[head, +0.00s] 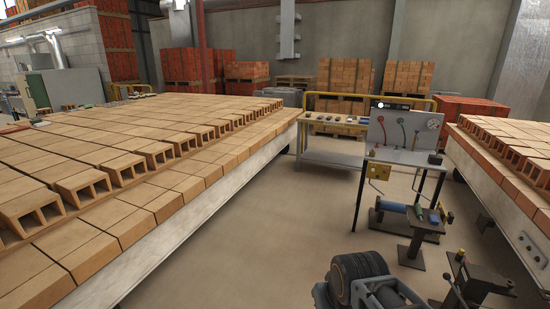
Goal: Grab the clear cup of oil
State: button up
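I cannot make out a clear cup of oil in the head view. A workbench (330,157) with small items on top stands in the middle distance. In front of it is a metal stand with a gauge panel (403,130) and a narrow top, where small dark items sit too small to identify. No gripper fingers can be made out in this view.
Long brick-covered beds (200,205) run along the left, with another bed (524,200) at the right edge. Open floor (265,245) lies between them. Dark rollers (357,275) and a black metal fixture (470,280) occupy the bottom right. Brick pallets (345,76) stand behind.

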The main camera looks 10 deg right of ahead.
aim_at(396, 154)
jog(key=u, duration=0.15)
jog(key=i, duration=2.8)
jog(key=z, duration=0.15)
jog(key=i, duration=2.25)
jog(key=z, duration=1.7)
jog(key=i, duration=1.25)
jog(key=z, duration=1.5)
jog(key=i, duration=1)
jog(key=z, duration=0.05)
